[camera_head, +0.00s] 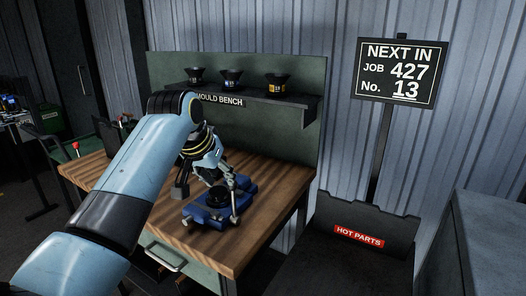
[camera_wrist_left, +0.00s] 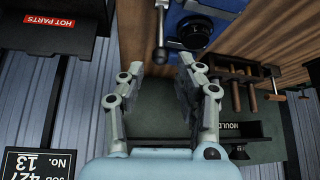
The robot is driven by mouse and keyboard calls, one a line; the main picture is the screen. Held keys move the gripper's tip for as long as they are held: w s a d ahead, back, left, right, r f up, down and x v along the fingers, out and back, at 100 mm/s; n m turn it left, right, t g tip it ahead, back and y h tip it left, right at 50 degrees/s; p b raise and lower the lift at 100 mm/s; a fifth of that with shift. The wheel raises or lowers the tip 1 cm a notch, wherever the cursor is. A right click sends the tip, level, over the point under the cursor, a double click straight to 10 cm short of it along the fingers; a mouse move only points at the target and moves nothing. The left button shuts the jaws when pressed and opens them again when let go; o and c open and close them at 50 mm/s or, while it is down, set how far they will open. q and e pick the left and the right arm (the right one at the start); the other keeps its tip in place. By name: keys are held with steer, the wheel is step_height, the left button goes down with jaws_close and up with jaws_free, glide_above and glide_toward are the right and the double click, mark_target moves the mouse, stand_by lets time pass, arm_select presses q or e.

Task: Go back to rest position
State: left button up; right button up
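My left arm reaches in from the left in the head view, over the wooden bench (camera_head: 270,190). Its gripper (camera_head: 227,181) is just above or beside a blue vise-like fixture (camera_head: 238,206) with a dark round part. In the left wrist view my left gripper (camera_wrist_left: 160,78) has its two fingers spread apart with nothing between them. The blue fixture (camera_wrist_left: 215,5) shows at the top of that view, with a metal handle bar near the fingertips. I cannot tell whether a finger touches it. My right gripper is not in view.
A shelf marked MOULD BENCH (camera_head: 250,94) carries three dark funnel-shaped moulds (camera_head: 231,78). A dark HOT PARTS bin (camera_head: 390,218) stands right of the bench. A sign (camera_head: 401,72) on a post reads job 427, No. 13. Clamp-like wooden tools (camera_wrist_left: 245,82) show in the wrist view.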

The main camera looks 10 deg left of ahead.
arm_select(q)
steer(key=s+a+f+g+y, duration=0.15)
steer(key=s+f, duration=0.25)
steer(key=s, duration=0.5)
steer(key=s+a+f+h, duration=0.1)
steer(key=s+a+f, duration=0.2)
steer(key=s, duration=0.5)
steer(key=s+a+g+y, duration=0.2)
steer(key=s+a, duration=0.1)
steer(key=s, duration=1.8)
step_height(320, 180, down, 36)
steer(key=s+a+n+b, duration=0.1)
steer(key=s+a+b, duration=0.15)
steer(key=b, duration=0.75)
steer(key=s+f+g+b, duration=0.2)
steer(key=s+f+b, duration=0.4)
steer(key=s+f, duration=1.2)
step_height(320, 180, down, 4)
steer(key=shift+a+r+h+b, duration=0.1)
steer(key=shift+a+h+b, duration=0.15)
steer(key=shift+h+b, duration=0.15)
